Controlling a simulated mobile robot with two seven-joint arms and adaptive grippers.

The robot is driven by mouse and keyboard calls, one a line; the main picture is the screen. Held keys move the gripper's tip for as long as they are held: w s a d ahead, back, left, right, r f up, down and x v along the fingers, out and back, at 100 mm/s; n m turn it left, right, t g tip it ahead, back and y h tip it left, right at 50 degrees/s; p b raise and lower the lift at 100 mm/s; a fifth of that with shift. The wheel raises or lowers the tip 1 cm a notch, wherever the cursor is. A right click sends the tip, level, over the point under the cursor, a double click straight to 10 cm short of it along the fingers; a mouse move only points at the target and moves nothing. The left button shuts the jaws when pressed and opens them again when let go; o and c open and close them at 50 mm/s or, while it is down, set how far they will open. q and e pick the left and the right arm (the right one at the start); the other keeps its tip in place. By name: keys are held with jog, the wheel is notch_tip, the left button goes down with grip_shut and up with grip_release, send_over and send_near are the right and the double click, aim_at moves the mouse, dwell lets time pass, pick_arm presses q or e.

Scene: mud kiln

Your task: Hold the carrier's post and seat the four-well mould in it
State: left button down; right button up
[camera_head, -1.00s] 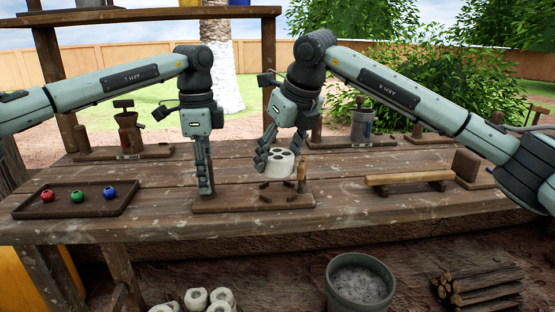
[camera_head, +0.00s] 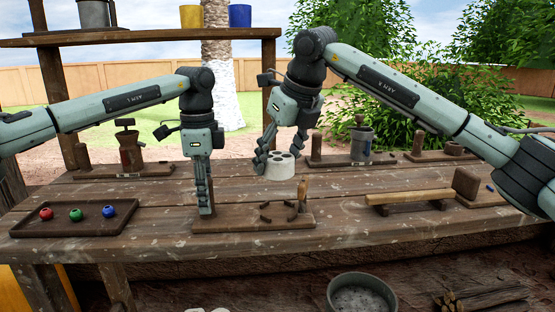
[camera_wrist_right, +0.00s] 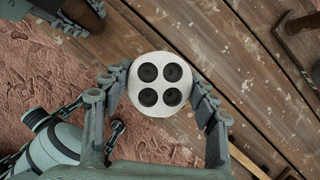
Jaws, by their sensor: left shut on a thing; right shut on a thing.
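The white round mould (camera_head: 282,169) has several dark wells in its top; four show in the right wrist view (camera_wrist_right: 160,84). My right gripper (camera_head: 263,166) is shut on it, with fingers on its sides, and holds it upright above and behind the carrier. The carrier (camera_head: 240,222) is a wooden board with a ring of short curved dark pieces (camera_head: 279,212) and an upright peg (camera_head: 302,192) at its right. The ring is empty. My left gripper (camera_head: 206,206) is shut at the carrier's left end, on its post, which the fingers mostly hide.
A tray (camera_head: 75,228) with red, green and blue balls lies at the left. Boards with a brown pot (camera_head: 130,150) and a grey pot (camera_head: 361,146) stand behind. A bucket (camera_head: 360,295) is below the table's front edge.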

aim_at(278, 174)
jog(key=shift+s+f, duration=0.1)
jog(key=shift+f, duration=1.4)
jog(key=shift+f, duration=0.2)
jog(key=shift+f, duration=1.9)
jog(key=shift+d+f, duration=0.1)
jog(key=shift+f, duration=0.1)
jog(key=shift+r, duration=0.15)
jog(key=shift+r, duration=1.9)
jog(key=shift+r, duration=2.05)
